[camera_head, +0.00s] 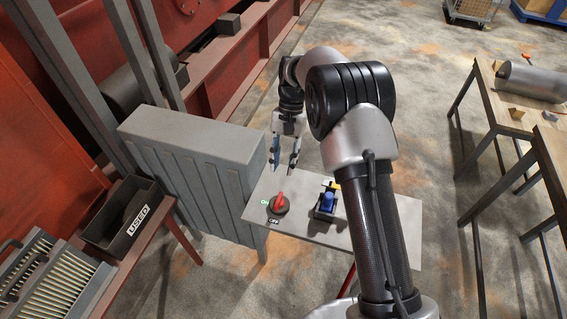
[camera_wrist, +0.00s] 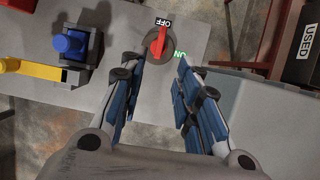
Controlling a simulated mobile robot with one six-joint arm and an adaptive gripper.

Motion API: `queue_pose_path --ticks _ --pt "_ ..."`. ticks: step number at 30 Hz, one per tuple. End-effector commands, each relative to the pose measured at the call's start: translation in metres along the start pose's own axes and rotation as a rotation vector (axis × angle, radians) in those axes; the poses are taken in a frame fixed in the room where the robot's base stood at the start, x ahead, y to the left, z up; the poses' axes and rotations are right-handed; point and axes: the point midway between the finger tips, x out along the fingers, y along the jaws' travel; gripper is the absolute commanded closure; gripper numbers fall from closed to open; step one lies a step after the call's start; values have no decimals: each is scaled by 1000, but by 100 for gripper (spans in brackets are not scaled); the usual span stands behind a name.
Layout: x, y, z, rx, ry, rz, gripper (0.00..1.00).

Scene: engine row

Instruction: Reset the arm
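My gripper (camera_head: 284,153) hangs from my bent arm over the far left corner of the grey panel table. In the wrist view my gripper (camera_wrist: 157,82) has its two blue-padded fingers apart, with nothing between them. A red rotary switch (camera_head: 279,203) on a dark round base sits on the panel, near the fingers but apart from them. In the wrist view the red switch (camera_wrist: 157,42) lies just beyond the fingertips, between an OFF label and a green ON label. My arm covers part of the panel's right side in the head view.
A blue knob device (camera_head: 327,202) with a yellow part stands right of the switch. A grey ribbed cabinet (camera_head: 190,165) stands left of the panel. A black USED bin (camera_head: 125,215) is at the left. Wooden tables (camera_head: 500,100) stand at right, with open floor between.

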Motion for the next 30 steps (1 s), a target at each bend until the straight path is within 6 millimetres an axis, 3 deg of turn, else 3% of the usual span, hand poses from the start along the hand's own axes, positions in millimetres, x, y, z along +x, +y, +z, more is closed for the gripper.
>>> queue_pose_path --ticks 9,14,21,27,30 --pt "-2 1 1 -2 3 -1 70" --pt "-34 10 16 -24 55 -16 70" --pt "-110 53 79 -98 216 -45 70" --pt "-146 97 143 -162 361 -56 70" --pt "-152 119 176 -193 434 -56 70"
